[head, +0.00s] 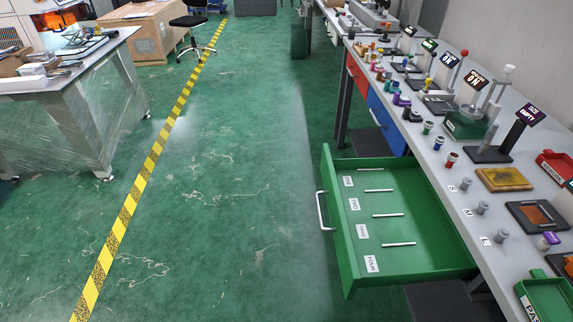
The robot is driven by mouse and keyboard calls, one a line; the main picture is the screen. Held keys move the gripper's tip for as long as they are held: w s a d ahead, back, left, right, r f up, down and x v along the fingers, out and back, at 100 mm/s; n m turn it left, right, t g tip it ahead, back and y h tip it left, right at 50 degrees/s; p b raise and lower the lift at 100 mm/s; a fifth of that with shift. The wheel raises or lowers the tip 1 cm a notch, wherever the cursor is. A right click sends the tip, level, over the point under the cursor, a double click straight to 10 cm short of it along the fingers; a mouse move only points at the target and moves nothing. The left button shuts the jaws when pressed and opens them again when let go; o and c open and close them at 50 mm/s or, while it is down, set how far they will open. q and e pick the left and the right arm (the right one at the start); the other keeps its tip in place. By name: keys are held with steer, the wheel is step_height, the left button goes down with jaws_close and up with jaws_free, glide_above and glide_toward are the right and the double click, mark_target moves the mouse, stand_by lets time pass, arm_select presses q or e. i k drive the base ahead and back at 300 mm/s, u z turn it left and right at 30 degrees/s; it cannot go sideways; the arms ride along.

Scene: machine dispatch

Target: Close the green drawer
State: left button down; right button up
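The green drawer (408,262) is pulled out from under the long workbench at the right of the head view. Its front panel (337,225) faces left and carries a pale metal handle (321,211). Inside, several thin white rods lie beside white labels on the drawer floor. Neither of my grippers shows in the head view.
The grey workbench top (455,190) holds stands, small coloured cylinders and trays. A blue drawer (385,120) and a red drawer (356,77) beyond look shut. Open green floor lies left of the drawer, crossed by a yellow-black strip (137,190). A wrapped table stands upper left.

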mark_target(390, 227)
steer(key=u, duration=1.05)
steer(key=i, duration=0.9)
steer(key=z, duration=2.05)
